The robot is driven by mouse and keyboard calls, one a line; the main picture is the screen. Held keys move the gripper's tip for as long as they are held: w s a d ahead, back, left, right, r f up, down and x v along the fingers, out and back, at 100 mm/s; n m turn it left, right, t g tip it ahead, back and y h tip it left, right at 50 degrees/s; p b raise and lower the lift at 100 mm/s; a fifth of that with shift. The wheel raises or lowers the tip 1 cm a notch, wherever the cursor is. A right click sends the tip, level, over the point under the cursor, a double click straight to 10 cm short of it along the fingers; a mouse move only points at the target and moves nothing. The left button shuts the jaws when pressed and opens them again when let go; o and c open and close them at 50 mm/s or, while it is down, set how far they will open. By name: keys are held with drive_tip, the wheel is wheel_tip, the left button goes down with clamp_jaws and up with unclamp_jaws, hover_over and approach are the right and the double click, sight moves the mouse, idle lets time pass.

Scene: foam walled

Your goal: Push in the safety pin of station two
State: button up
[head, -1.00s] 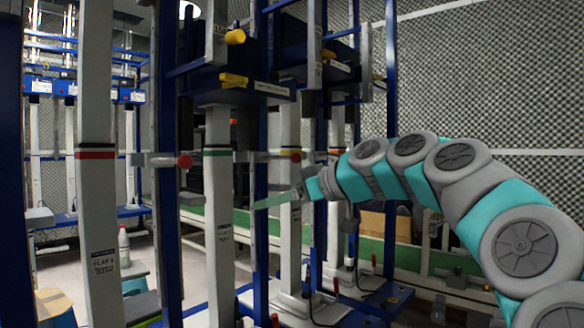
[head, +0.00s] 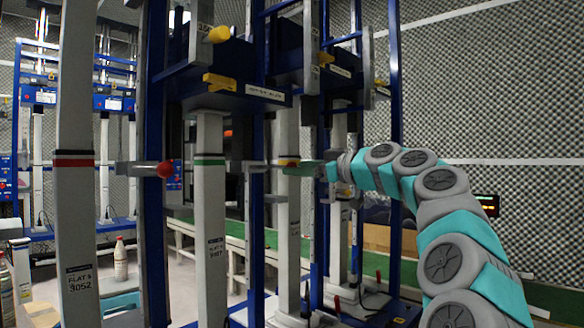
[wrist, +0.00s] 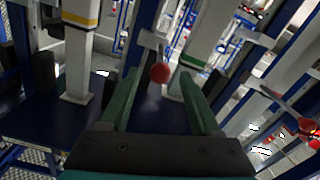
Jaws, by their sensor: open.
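A safety pin with a red ball knob (wrist: 160,73) shows in the wrist view between the tips of my green fingers, by the green-banded post (wrist: 203,35). The knob looks untouched, with gaps to both fingers. In the head view my gripper (head: 300,171) is open, level with the pin rod and in front of the yellow-banded post (head: 288,210); a bit of red shows at its tips. Another pin with a red knob (head: 165,169) sticks out beside the red-banded post (head: 76,215). I cannot read which station is two.
Blue uprights and pale posts stand close around my gripper. Yellow knobs (head: 219,34) and a yellow handle (head: 220,82) stick out above. Another red knob (wrist: 314,144) shows at the right in the wrist view. A white bottle (head: 120,258) stands at the lower left.

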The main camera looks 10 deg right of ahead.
sight(269, 167)
drive_tip(key=shift+x, duration=1.5)
drive_tip(key=shift+c, duration=0.3)
clamp_jaws()
